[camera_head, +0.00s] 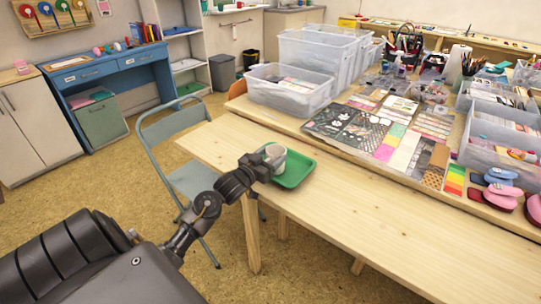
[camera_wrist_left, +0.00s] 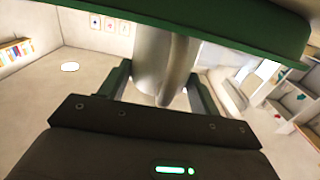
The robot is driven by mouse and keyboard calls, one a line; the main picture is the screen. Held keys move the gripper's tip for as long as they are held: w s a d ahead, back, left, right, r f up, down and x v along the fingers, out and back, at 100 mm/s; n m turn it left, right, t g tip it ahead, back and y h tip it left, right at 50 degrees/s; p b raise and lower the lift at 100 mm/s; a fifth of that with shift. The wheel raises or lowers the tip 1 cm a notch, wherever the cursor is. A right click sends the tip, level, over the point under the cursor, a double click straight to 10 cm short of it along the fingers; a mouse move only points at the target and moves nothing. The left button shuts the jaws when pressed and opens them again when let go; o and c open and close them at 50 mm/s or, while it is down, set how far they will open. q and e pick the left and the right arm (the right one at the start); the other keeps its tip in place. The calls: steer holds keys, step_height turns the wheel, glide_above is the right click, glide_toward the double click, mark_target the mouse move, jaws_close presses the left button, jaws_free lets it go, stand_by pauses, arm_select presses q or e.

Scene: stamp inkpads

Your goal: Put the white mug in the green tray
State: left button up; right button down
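The white mug (camera_head: 275,154) is at the left part of the green tray (camera_head: 293,179) on the wooden table. In the left wrist view the mug (camera_wrist_left: 152,65) stands between my fingers, its handle towards the camera. The green tray (camera_wrist_left: 230,30) crosses the top of that view and hides the mug's base. I cannot tell whether the base touches the tray floor. My left gripper (camera_head: 265,163) comes in from the left over the tray's near-left edge. My right gripper is out of view.
Clear plastic bins (camera_head: 290,92) and stamp sheets (camera_head: 365,130) cover the back of the table. Pink and blue inkpads (camera_head: 502,188) lie at the right. The table front (camera_head: 400,225) right of the tray is clear. A folding chair (camera_head: 190,170) stands left of the table.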

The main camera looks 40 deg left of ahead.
arm_select(q)
steer(key=o, duration=0.4)
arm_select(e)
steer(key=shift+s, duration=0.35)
arm_select(q)
steer(key=shift+r, duration=0.35)
steer(key=shift+s+d, duration=0.1)
steer(key=shift+s, duration=5.95)
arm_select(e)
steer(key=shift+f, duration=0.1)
